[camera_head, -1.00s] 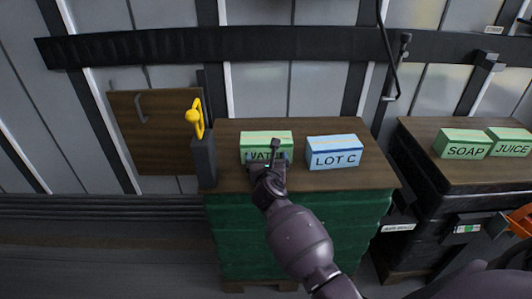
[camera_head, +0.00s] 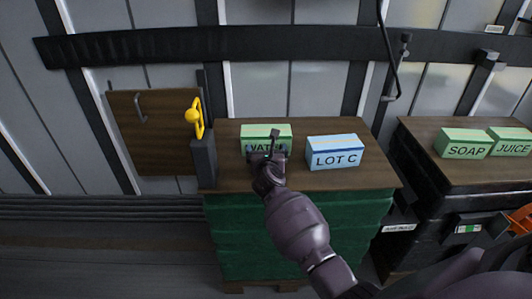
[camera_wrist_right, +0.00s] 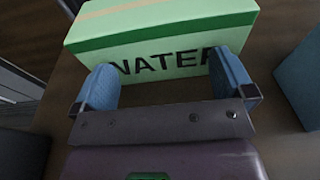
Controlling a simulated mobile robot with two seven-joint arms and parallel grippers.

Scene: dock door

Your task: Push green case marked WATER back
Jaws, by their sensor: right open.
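The green case marked WATER (camera_head: 266,133) stands upright on the wooden top of the green stack (camera_head: 225,180), left of the blue LOT C case. My right gripper (camera_head: 268,155) is at its near face and hides part of the label. In the right wrist view the green case (camera_wrist_right: 160,28) fills the top, its lettered front facing me. The open right gripper (camera_wrist_right: 165,80) has its two blue fingers apart, with their tips at the front face; I cannot tell whether they touch. Nothing is held between them. My left gripper is not in view.
The blue LOT C case (camera_head: 335,153) stands close on the right. SOAP (camera_head: 465,145) and JUICE (camera_head: 511,143) cases sit on a separate stack at right. Bare wood lies behind the WATER case.

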